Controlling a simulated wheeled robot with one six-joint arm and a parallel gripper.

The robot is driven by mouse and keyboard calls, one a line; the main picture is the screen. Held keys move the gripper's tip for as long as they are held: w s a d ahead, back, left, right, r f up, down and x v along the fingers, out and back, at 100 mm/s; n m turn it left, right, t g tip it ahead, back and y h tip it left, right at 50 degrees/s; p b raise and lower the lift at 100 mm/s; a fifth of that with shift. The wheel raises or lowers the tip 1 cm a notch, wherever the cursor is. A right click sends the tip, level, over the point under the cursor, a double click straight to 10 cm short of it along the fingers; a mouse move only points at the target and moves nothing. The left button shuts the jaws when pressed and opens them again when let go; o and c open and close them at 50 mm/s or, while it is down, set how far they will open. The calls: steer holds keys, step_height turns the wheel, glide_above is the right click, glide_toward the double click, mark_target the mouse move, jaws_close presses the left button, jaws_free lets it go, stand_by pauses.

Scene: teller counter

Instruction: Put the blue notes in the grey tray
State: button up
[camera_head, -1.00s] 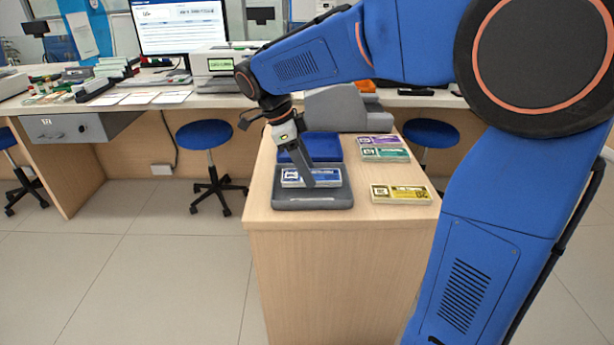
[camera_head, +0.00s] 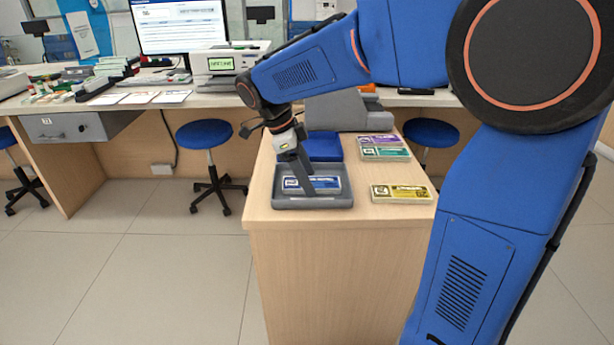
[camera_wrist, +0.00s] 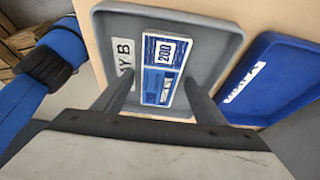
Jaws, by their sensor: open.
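The blue notes (camera_head: 327,184) lie as a flat banded bundle inside the grey tray (camera_head: 313,203) on the wooden counter. In the wrist view the blue notes (camera_wrist: 163,52) show a white 200 label, and the grey tray (camera_wrist: 215,28) has its rim around them. A white tray label (camera_wrist: 122,58) ending in B lies beside the bundle, partly covered by a finger. My gripper (camera_head: 308,192) is open over the tray, pointing down. In the wrist view its fingers (camera_wrist: 158,85) stand apart on either side of the bundle.
A blue tray (camera_head: 324,146) sits directly behind the grey tray. Purple notes (camera_head: 379,140), green notes (camera_head: 385,154) and yellow notes (camera_head: 401,193) lie to the right. A grey machine (camera_head: 335,110) stands at the back. The counter's front edge is close to the grey tray.

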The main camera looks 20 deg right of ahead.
steer(key=v, duration=1.2)
steer(key=s+d+f+n+t+y, duration=0.1)
steer(key=s+d+f+n+t, duration=0.1)
steer(key=s+n, duration=0.5)
steer(key=s+d+f+n+t+y, duration=0.2)
steer(key=s+d+f+n, duration=0.3)
steer(key=s+f+n, duration=0.2)
steer(key=s+d+f+n+t+y, duration=0.1)
steer(key=s+d+f+n+t, duration=0.1)
steer(key=s+d+f+n, duration=0.2)
steer(key=s+f+n, duration=0.1)
steer(key=s+n, duration=0.2)
steer(key=s, duration=0.4)
steer(key=shift+d+f+n, duration=0.15)
steer(key=shift+d+n, duration=0.1)
steer(key=shift+n, duration=0.05)
